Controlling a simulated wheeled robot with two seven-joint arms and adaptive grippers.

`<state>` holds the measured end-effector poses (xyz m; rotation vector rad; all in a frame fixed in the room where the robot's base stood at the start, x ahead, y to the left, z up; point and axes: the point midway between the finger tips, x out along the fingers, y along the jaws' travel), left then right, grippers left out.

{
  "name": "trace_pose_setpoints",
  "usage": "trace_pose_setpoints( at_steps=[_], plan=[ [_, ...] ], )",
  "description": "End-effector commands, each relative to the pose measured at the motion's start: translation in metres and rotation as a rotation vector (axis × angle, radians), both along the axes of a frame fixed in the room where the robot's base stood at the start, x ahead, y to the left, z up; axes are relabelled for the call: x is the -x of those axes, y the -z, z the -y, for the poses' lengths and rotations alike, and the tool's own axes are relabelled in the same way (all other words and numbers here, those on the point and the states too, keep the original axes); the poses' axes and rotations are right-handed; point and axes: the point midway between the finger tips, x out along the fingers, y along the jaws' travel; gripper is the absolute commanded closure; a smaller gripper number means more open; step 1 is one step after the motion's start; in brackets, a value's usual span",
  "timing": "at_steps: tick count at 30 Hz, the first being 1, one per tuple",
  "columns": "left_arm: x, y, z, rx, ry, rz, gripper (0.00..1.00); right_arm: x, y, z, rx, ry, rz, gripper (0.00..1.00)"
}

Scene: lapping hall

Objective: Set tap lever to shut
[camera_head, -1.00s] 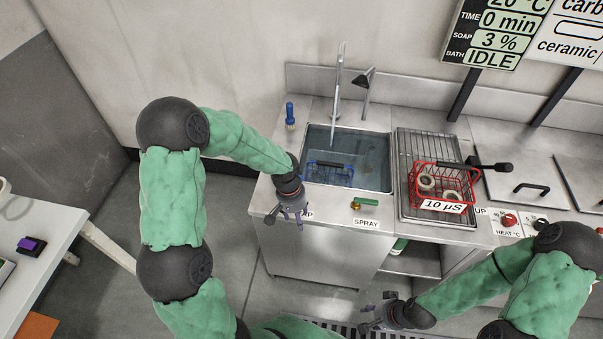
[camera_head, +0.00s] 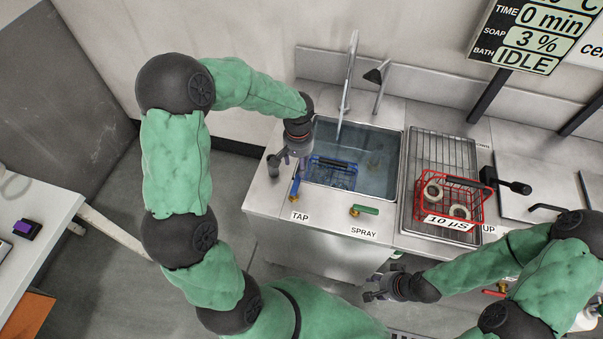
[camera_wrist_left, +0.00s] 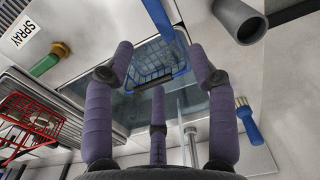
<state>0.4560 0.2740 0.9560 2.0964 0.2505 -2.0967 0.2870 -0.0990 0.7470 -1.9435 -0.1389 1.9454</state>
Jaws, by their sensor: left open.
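A blue bar (camera_wrist_left: 160,18), apparently the lever, lies beyond the fingertips. My right gripper (camera_head: 376,289) is low in front of the counter, seemingly open and empty.
The sink (camera_head: 388,155) holds water and a blue basket (camera_head: 333,172). The green spray lever (camera_head: 365,210) is right of the tap lever. A red basket (camera_head: 470,205) with rings sits on the drain rack (camera_head: 420,170).

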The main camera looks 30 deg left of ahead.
Motion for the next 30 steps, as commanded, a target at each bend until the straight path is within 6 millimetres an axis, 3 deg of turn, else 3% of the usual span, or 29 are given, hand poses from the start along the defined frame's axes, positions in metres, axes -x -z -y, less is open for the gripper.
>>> trace_pose_setpoints(
  at_steps=[9, 15, 29, 30],
  plan=[
    [0.001, 0.059, 0.000, 0.002, 0.001, -0.003, 0.43, 0.000, 0.014, 0.000, 0.000, 0.000, 0.000, 0.60],
    [0.001, 0.085, 0.001, 0.002, 0.001, -0.001, 0.43, 0.000, 0.020, 0.000, 0.000, 0.000, 0.000, 0.60],
    [0.000, 0.095, 0.001, 0.002, 0.001, 0.000, 0.43, 0.000, 0.021, 0.000, 0.000, 0.000, 0.000, 0.60],
    [0.000, 0.095, 0.001, 0.002, 0.001, 0.000, 0.49, 0.000, 0.021, 0.000, 0.000, 0.000, 0.000, 0.60]
  ],
)
